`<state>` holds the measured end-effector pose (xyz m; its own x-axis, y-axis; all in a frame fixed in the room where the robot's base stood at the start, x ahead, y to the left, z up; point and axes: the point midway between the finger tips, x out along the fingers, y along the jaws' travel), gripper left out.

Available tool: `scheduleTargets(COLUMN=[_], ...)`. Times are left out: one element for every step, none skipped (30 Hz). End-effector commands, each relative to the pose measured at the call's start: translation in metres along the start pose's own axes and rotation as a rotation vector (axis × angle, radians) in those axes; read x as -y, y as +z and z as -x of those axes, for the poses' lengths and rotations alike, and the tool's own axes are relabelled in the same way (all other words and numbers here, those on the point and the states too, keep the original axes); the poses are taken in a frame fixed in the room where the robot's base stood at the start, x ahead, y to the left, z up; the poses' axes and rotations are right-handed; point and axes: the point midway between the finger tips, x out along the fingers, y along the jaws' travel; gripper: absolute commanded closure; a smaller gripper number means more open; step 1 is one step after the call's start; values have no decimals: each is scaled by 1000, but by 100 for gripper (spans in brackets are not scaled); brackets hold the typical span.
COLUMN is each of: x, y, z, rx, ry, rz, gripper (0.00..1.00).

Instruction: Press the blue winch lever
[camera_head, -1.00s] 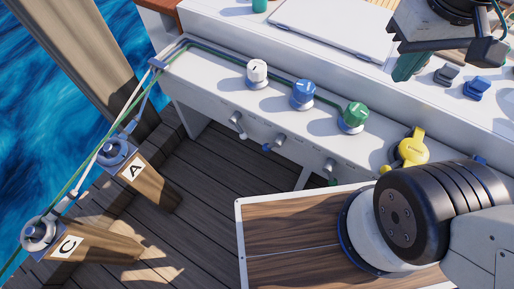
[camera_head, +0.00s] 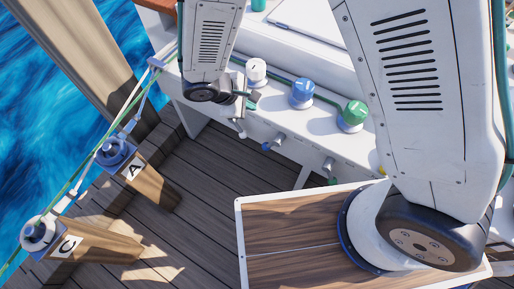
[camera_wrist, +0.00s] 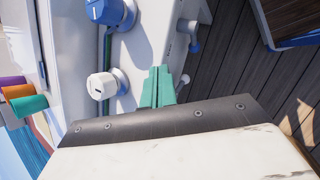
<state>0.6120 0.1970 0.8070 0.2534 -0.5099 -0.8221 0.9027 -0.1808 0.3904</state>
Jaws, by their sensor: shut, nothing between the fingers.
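The blue winch lever (camera_head: 267,146) is a small grey stub with a blue tip on the front face of the white console. It also shows in the wrist view (camera_wrist: 194,44), upper right of my fingers. The blue winch knob (camera_head: 302,93) stands on the console top above it, and shows at the upper left in the wrist view (camera_wrist: 108,12). My gripper (camera_head: 252,99) is near the white knob, up and left of the blue lever. In the wrist view its green fingers (camera_wrist: 158,72) are shut and empty, apart from the lever.
A white knob (camera_head: 256,70) and a green knob (camera_head: 352,114) flank the blue one. A white-tipped lever (camera_head: 240,130) and a green-tipped lever (camera_head: 331,172) sit either side of the blue lever. Posts A (camera_head: 150,185) and C (camera_head: 95,245) stand left on the deck.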

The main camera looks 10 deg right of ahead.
Motion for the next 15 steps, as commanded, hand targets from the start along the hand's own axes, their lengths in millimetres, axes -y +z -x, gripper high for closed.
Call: scheduleTargets(x=[23,34,48,59,69,82,91,99,107,113,118,123,126,128,130], y=[-22,-34,-46,-56,-63,-72,-78,-83,-88,-92,-94,-97,-98,-99,-100], z=[-14,-21,-30,-37,-43,-50,-56,-60,-66,-69,-72,-76,-77,-78,-80], rx=[1,-4,-8,-12,-16,-20,-23,-26,-29,-31,-32,-35,-36,-37,-37], ry=[21,33,48,58,67,78,84,90,97,101,103,107,109,110,111], rz=[83,124,178,215,248,289,318,343,372,390,404,420,429,435,440], gripper=[100,100,100,100,100,100,100,100,100,100,100,100,100,100,100])
